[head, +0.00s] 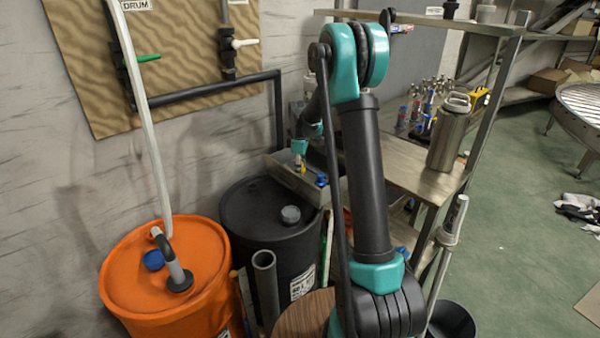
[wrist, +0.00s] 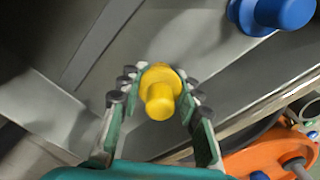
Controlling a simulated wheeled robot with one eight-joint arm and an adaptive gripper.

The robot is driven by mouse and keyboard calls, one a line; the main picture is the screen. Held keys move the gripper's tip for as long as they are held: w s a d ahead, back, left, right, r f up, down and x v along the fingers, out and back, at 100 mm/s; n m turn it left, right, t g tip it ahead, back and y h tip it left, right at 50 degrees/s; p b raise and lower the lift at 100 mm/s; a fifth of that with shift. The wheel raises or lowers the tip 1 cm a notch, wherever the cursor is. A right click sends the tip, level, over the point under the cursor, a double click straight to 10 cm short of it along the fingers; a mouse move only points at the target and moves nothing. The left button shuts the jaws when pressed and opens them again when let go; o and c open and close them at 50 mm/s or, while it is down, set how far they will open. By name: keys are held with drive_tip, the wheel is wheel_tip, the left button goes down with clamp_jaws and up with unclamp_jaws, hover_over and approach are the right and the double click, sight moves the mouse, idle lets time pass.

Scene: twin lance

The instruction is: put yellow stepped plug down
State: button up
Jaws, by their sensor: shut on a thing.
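The yellow stepped plug (wrist: 160,100) is between the two fingers of my gripper (wrist: 158,85) in the wrist view. My gripper is shut on it, with dark fingertip pads on both sides. A grey metal surface lies behind the plug; I cannot tell whether the plug touches it. In the head view my gripper (head: 300,147) is small and partly hidden by my arm, over a metal tray (head: 290,178) beside the shelf. A bit of the yellow plug (head: 299,164) shows below it.
A blue stepped piece (wrist: 275,12) stands on the metal at the wrist view's upper right. An orange drum (head: 150,290) and a black drum (head: 262,235) stand below and left of the tray. A steel flask (head: 449,135) and several small items stand on the shelf at right.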

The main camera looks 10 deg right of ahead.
drive_tip(key=shift+f, duration=0.2)
drive_tip(key=o, duration=1)
drive_tip(key=shift+c, duration=0.2)
drive_tip(key=shift+r, duration=0.1)
wheel_tip(320, 180, up, 12)
drive_tip(key=shift+f, duration=0.2)
drive_tip(key=shift+r, duration=0.2)
drive_tip(key=shift+s+d+r, duration=0.1)
drive_tip(key=shift+s, duration=0.35)
drive_tip(key=s+d+f+m+t, duration=0.1)
drive_tip(key=s+f+m, duration=0.2)
drive_tip(key=s, duration=0.8)
drive_tip(key=s+d+f+m+t, duration=0.1)
drive_tip(key=s+f+m, duration=0.3)
drive_tip(key=s, duration=0.8)
drive_tip(key=s+d+f+m+t, duration=0.2)
drive_tip(key=s+m, duration=0.5)
drive_tip(key=s, duration=0.5)
drive_tip(key=shift+d+f, duration=0.45)
drive_tip(key=shift+f, duration=0.35)
